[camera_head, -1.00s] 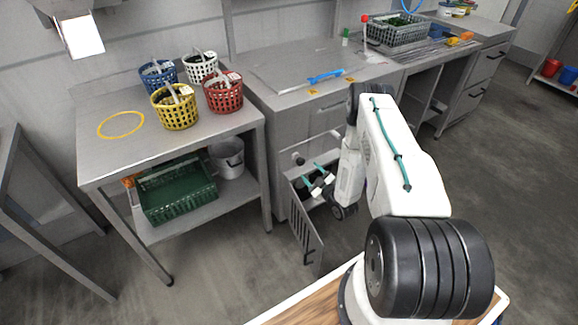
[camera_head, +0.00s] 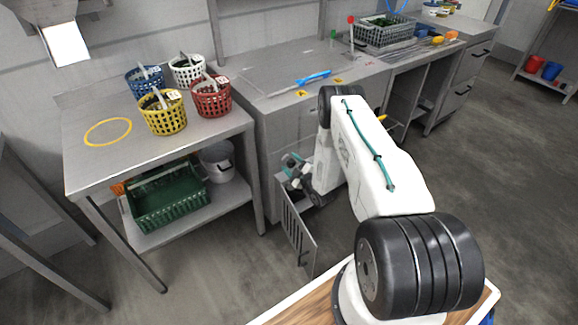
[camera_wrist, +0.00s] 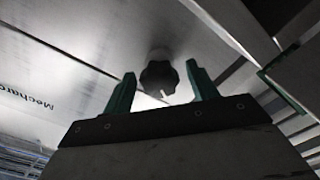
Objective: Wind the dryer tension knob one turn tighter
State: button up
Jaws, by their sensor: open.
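The dark lobed tension knob (camera_wrist: 159,77) shows in the wrist view, mounted on a pale grey panel, with a small white mark at its lower edge. My gripper (camera_wrist: 160,88) is open, its two green fingers apart on either side of the knob's near edge. I cannot tell whether they touch it. In the head view my gripper (camera_head: 290,167) is at the cabinet opening behind the slotted grey door (camera_head: 297,238), which hangs open. The knob cannot be made out in the head view.
The open door stands close to my arm. A steel table (camera_head: 88,160) at left carries several coloured baskets, with a green crate (camera_head: 168,203) on its lower shelf. The counter (camera_head: 262,95) stands above the cabinet. Floor at right is clear.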

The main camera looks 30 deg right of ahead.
jog(key=c, duration=1)
jog(key=shift+o, duration=0.4)
jog(key=shift+a, duration=0.5)
jog(key=shift+d+f, duration=0.1)
jog(key=shift+d, duration=0.3)
jog(key=shift+c, duration=0.3)
jog(key=shift+s+d+m, duration=0.1)
jog(key=shift+s+m, duration=0.05)
jog(key=shift+m, duration=0.25)
jog(key=m, duration=0.5)
jog(key=shift+d, duration=0.1)
jog(key=m, duration=0.5)
jog(key=shift+m, duration=0.4)
